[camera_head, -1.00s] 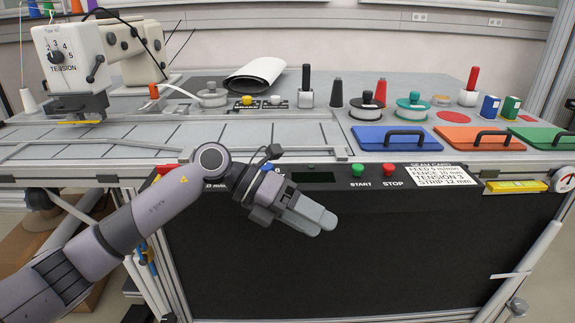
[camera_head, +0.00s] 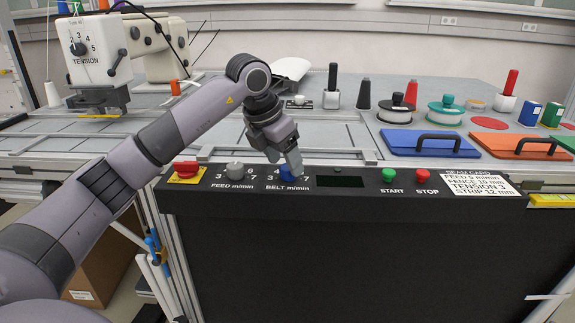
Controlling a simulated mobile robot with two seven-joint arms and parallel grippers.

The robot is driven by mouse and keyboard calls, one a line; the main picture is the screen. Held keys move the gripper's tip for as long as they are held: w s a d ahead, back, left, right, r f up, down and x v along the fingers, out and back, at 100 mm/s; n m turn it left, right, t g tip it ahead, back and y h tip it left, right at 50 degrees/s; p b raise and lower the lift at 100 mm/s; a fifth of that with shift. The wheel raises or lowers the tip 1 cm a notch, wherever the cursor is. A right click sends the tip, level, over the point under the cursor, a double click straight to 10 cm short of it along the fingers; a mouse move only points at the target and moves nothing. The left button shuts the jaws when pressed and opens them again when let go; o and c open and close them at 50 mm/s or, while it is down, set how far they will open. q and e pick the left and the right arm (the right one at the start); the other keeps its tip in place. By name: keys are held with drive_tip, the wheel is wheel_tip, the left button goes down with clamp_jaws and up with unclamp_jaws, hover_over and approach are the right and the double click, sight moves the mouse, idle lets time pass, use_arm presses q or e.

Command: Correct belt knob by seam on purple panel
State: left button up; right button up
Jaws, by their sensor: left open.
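The black control panel (camera_head: 360,208) bears a blue knob (camera_head: 285,173) labelled BELT m/min, with numbers around it. My left gripper (camera_head: 290,162) is open, with its fingers pointing down at the blue knob and covering part of it. I cannot tell whether they touch it, and the knob's pointer is hidden. A white seam card (camera_head: 472,184) at the panel's right reads feed 5 m/min, fence 10 mm, tension 3 and strip 12 mm. No belt value shows on it, and no purple panel is in view. My right gripper is not in view.
A grey FEED knob (camera_head: 235,169) and a red switch on yellow (camera_head: 186,171) sit left of the belt knob. A dark display (camera_head: 340,181), green START button (camera_head: 389,174) and red STOP button (camera_head: 422,176) sit right. The sewing machine (camera_head: 100,50) stands at the back left.

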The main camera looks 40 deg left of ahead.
use_arm(q)
drive_tip(key=shift+x, duration=1.1)
drive_tip(key=c, duration=1.1)
drive_tip(key=shift+o, duration=0.2)
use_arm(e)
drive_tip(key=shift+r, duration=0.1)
